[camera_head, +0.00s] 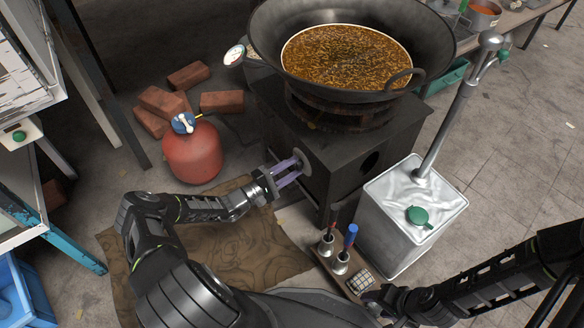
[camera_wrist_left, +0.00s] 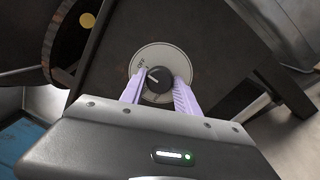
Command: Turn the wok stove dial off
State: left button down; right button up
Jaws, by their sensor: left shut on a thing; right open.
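The wok stove (camera_head: 345,155) is a dark metal box with a large wok (camera_head: 270,55) of brown bubbling liquid on top. Its dial (camera_wrist_left: 159,79) is a black knob with a white pointer line on a round pale plate (camera_wrist_left: 148,56) marked "OFF". My left gripper (camera_head: 297,165) is at the stove's front-left face, and its pale purple fingers are shut on the dial, one on each side, in the left wrist view (camera_wrist_left: 158,88). The pointer appears to point left, below the "OFF" lettering. My right arm (camera_head: 470,290) shows at the lower right; its gripper's fingers are not clearly seen.
A red gas cylinder (camera_head: 192,152) and loose bricks (camera_head: 160,105) stand left of the stove. A white metal container (camera_head: 400,215) with a green cap stands to its right. Bottles with red and blue tops (camera_head: 349,238) stand in front. Brown matting (camera_head: 230,245) lies below my left arm.

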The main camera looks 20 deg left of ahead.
dwell(0.3)
pick_arm(q)
jog(key=c, duration=0.9)
grip_release()
jog(key=p+v, duration=0.1)
jog(key=v, duration=0.6)
jog(key=shift+s, duration=0.4)
jog(key=shift+a+p, duration=0.15)
jog(key=shift+p, duration=0.2)
